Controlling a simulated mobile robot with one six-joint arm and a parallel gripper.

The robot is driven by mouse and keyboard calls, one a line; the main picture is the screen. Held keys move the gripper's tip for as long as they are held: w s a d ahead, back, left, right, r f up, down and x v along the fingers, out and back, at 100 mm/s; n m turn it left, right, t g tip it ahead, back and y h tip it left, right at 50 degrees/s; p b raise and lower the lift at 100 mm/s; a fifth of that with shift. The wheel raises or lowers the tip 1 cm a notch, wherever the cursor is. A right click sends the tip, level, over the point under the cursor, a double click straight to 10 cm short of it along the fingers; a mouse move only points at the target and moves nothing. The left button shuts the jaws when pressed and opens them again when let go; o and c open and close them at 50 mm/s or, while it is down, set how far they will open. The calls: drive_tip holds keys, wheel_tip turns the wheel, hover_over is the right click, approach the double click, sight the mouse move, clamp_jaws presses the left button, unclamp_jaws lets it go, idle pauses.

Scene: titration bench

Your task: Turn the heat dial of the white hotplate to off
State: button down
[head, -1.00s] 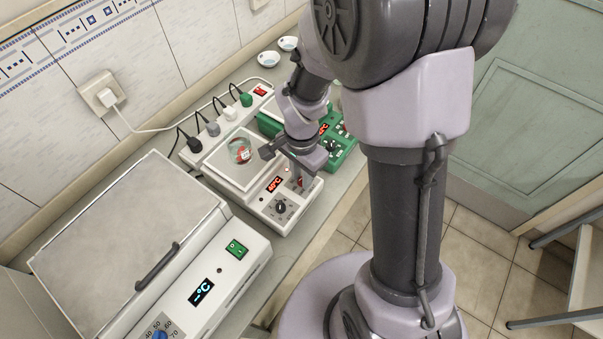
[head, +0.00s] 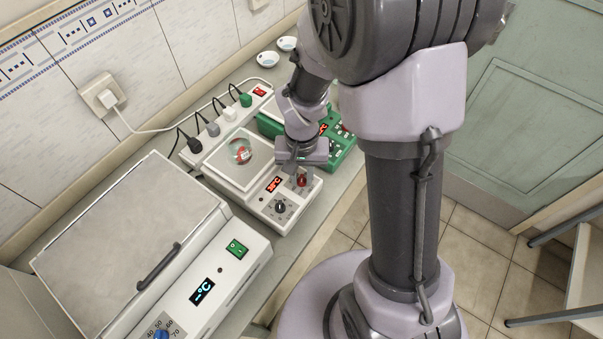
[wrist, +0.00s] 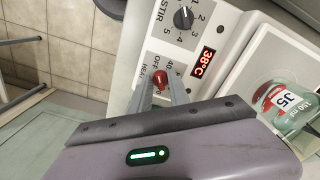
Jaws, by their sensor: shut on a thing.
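The white hotplate (head: 262,205) stands on the bench in the middle of the head view. Its red heat dial (wrist: 160,80) is on the front panel, by the letters "OFF" and "HEAT" in the wrist view; it also shows in the head view (head: 302,180). My gripper (wrist: 162,88) is shut on the red dial, with one finger on each side of it. Which mark the dial points to is too small to tell. The red display (wrist: 203,62) reads 38 °C.
The black stir dial (wrist: 183,18) is beside the heat dial. A flask with red contents (wrist: 282,100) stands on the plate. A green device (head: 345,150) is just behind, and a larger box with a metal lid (head: 130,225) is at the left.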

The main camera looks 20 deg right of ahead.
sight(302, 179)
idle(0.4)
drive_tip(key=c, duration=1.2)
unclamp_jaws()
drive_tip(key=shift+c, duration=0.2)
wheel_tip(302, 179, up, 17)
drive_tip(key=p, duration=0.6)
drive_tip(key=shift+r, duration=0.2)
